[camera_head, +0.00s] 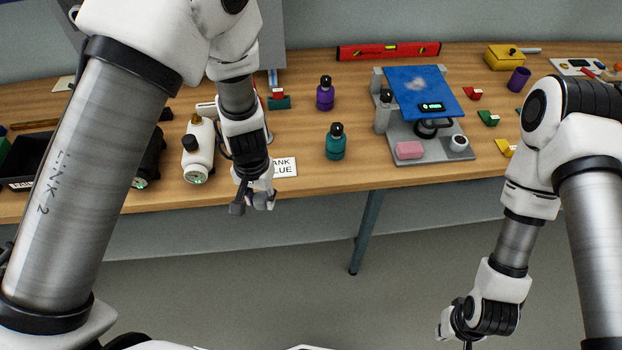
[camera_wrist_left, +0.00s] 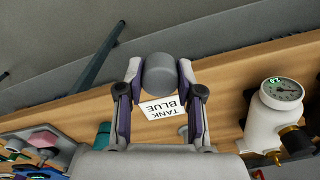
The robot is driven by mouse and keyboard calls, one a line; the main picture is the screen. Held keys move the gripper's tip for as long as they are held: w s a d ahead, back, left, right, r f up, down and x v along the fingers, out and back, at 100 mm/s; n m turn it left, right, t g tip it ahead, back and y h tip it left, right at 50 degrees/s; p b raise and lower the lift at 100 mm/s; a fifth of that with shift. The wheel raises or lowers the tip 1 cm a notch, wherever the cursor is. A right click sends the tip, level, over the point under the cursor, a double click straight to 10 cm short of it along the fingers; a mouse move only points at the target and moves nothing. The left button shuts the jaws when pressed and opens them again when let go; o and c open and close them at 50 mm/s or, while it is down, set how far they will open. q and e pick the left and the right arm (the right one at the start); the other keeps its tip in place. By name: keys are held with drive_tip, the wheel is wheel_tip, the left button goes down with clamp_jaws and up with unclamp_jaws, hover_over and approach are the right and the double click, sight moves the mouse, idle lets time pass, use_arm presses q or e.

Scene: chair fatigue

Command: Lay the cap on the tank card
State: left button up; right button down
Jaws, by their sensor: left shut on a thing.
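My left gripper (camera_head: 254,203) is shut on a grey, rounded cap (camera_wrist_left: 160,74), held between both fingertips in the left wrist view. The white tank card (camera_wrist_left: 163,107), printed "TANK BLUE", lies on the table just beyond the cap in that view, with one edge partly covered by it. In the head view the card (camera_head: 286,167) shows only in part beside my left gripper, near the table's front edge. The cap's height above the table is hard to tell. My right gripper (camera_head: 456,335) is low at the bottom right, partly cut off, its jaws unclear.
A white tank with a gauge (camera_head: 198,150) stands left of my left gripper; it also shows in the left wrist view (camera_wrist_left: 274,112). A teal bottle (camera_head: 335,146) and a purple bottle (camera_head: 325,94) stand to the right. A grey stand with a blue plate (camera_head: 422,92) is farther right.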

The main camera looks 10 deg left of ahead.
use_arm(q)
drive_tip(key=shift+s+d+f, duration=0.2)
drive_tip(key=shift+d+f, duration=0.1)
drive_tip(key=shift+f, duration=0.3)
drive_tip(key=shift+w+a+f+m, duration=0.1)
drive_tip(key=shift+w+m, duration=0.1)
drive_tip(key=shift+m, duration=0.1)
drive_tip(key=w+p, duration=0.3)
drive_tip(key=p, duration=0.1)
drive_tip(key=b, duration=0.8)
hover_over(279, 168)
drive_tip(key=f, duration=0.2)
drive_tip(key=shift+w+a+f, duration=0.1)
drive_tip(key=shift+w+f, duration=0.1)
drive_tip(key=shift+f, duration=0.1)
drive_tip(key=f+b, duration=0.2)
drive_tip(key=b, duration=0.1)
drive_tip(key=shift+s+f, duration=0.2)
drive_tip(key=shift+f, duration=0.2)
drive_tip(key=shift+w+r, duration=0.1)
drive_tip(key=shift+f, duration=0.2)
drive_tip(key=o, duration=1.1)
drive_tip(key=shift+r, duration=0.1)
drive_tip(key=shift+c, duration=0.2)
